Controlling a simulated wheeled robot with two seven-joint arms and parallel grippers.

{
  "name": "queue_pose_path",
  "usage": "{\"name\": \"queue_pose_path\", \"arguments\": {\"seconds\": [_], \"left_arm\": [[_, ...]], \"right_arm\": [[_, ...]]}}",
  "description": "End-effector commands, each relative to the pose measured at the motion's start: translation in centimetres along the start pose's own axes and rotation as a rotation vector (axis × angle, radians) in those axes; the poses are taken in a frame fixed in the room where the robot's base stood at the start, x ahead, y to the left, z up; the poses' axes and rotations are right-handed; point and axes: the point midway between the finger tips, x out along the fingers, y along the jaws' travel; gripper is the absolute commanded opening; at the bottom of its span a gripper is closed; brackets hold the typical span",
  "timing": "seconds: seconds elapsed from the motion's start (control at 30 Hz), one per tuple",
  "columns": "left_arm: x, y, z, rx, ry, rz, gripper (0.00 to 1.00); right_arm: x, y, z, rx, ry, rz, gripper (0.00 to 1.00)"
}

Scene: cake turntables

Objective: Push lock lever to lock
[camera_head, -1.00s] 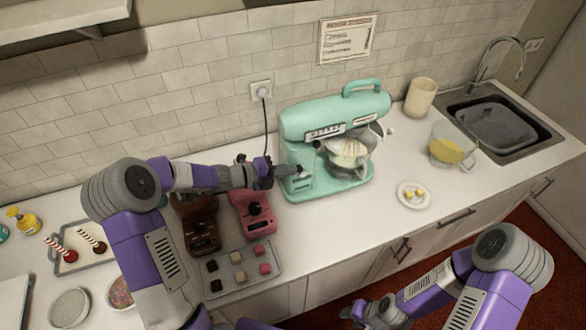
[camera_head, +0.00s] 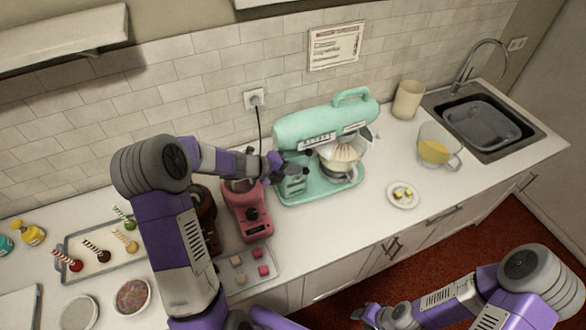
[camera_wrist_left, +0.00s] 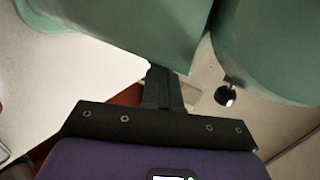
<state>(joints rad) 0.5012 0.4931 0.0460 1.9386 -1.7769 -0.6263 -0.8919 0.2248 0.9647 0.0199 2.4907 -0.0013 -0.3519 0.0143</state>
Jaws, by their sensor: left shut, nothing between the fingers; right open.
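The mint-green stand mixer (camera_head: 322,122) stands on the counter near the wall, with its head down over a metal bowl (camera_head: 337,168). My left gripper (camera_head: 300,170) is shut and empty, close against the left side of the mixer, overlapping its column in the head view. In the left wrist view its closed fingers (camera_wrist_left: 163,82) point at the green body. A small dark knob with a bright end (camera_wrist_left: 227,96) shows there, right of the fingers and apart from them; it may be the lock lever. My right gripper (camera_head: 375,315) is open and empty, low in front of the counter.
A pink machine (camera_head: 246,208) and a brown one (camera_head: 205,215) stand left of the mixer, close below my left arm.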

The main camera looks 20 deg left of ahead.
Motion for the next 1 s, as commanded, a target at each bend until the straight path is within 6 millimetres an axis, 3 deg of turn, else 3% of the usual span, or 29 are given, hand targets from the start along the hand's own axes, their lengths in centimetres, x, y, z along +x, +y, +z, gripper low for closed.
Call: {"name": "queue_pose_path", "arguments": {"seconds": [0.23,0.67,1.0], "left_arm": [[-0.7,-1.2,0.0,0.001,0.000,-0.001,0.00],[-0.9,-1.3,0.1,0.001,0.000,-0.001,0.00],[-3.8,-4.0,0.1,0.006,0.008,-0.001,0.00]], "right_arm": [[-1.1,-0.4,0.0,0.000,0.000,0.000,0.43],[-1.3,-0.5,0.1,0.000,0.000,0.000,0.43],[-4.8,-1.8,0.2,0.000,0.000,0.000,0.43]]}}
